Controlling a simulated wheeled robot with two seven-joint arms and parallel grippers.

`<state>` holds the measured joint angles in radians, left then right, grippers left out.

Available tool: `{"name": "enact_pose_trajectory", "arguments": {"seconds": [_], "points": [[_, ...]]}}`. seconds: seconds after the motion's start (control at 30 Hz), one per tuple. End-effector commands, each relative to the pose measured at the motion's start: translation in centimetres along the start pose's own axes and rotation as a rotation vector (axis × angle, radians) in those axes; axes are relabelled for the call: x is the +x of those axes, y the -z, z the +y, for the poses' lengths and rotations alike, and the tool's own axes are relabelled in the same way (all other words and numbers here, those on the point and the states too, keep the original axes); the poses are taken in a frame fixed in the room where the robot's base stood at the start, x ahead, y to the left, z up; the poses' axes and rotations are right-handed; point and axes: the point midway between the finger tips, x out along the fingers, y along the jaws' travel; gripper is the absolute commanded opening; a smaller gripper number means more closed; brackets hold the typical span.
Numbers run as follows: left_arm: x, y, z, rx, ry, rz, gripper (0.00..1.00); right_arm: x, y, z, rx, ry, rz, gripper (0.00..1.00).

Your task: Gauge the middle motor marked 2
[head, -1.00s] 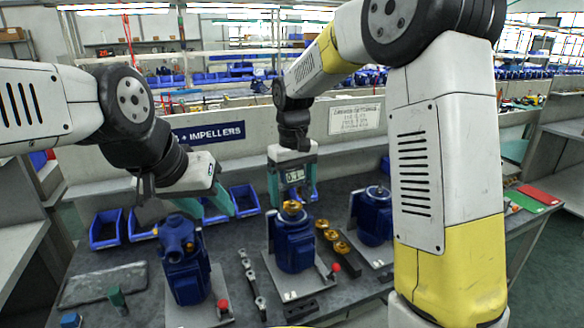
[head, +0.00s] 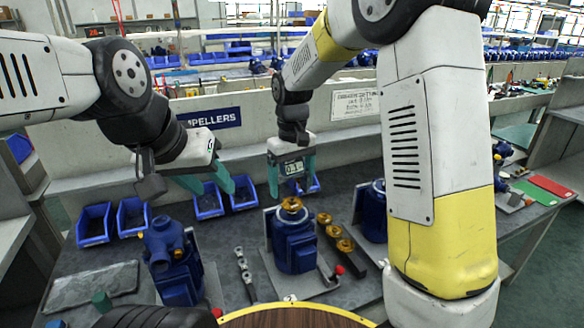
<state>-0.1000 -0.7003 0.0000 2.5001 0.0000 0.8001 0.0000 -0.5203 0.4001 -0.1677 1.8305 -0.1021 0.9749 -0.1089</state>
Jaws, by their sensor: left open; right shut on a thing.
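The middle motor (head: 294,243) is a blue upright housing with a brass impeller (head: 291,204) on top. It stands on a grey plate (head: 292,287) with a small tag that appears to read 2. My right gripper (head: 292,182) is shut on a small gauge (head: 294,168) with a digital display; its digits are too small to read surely. The gauge appears just above or behind the impeller; I cannot tell whether they touch. My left gripper (head: 209,189) is open and empty, above and behind the left motor (head: 174,262). The right motor (head: 374,212) is partly hidden by my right arm.
Several blue bins (head: 207,202) stand along the back of the dark bench. Brass impellers lie on a dark strip (head: 345,247) right of the middle motor. A metal bar (head: 244,276) lies between the left and middle motors. A grey slab (head: 93,285) lies at left.

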Motion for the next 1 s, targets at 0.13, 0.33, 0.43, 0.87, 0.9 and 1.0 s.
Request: {"name": "enact_pose_trajectory", "arguments": {"seconds": [0.13,0.33,0.43,0.87,0.9,1.0], "points": [[0.0,0.0,0.0,0.000,0.000,0.000,0.44,1.7,0.0,0.0,0.000,0.000,-0.001,0.27],[0.0,0.0,0.0,0.000,0.000,0.000,0.44,3.8,0.0,0.0,0.001,0.000,-0.002,0.27],[0.0,0.0,0.0,0.000,0.000,0.000,0.44,4.6,0.0,0.0,0.001,0.000,-0.001,0.27],[0.0,0.0,0.0,0.000,0.000,0.000,0.44,5.7,0.0,0.0,0.000,0.000,0.000,0.27],[0.0,0.0,0.0,0.000,0.000,0.000,0.44,5.6,0.0,0.0,0.000,0.000,0.001,0.27],[0.0,0.0,0.0,0.000,0.000,0.000,0.44,5.6,0.0,0.0,0.000,0.000,0.001,0.27]]}}
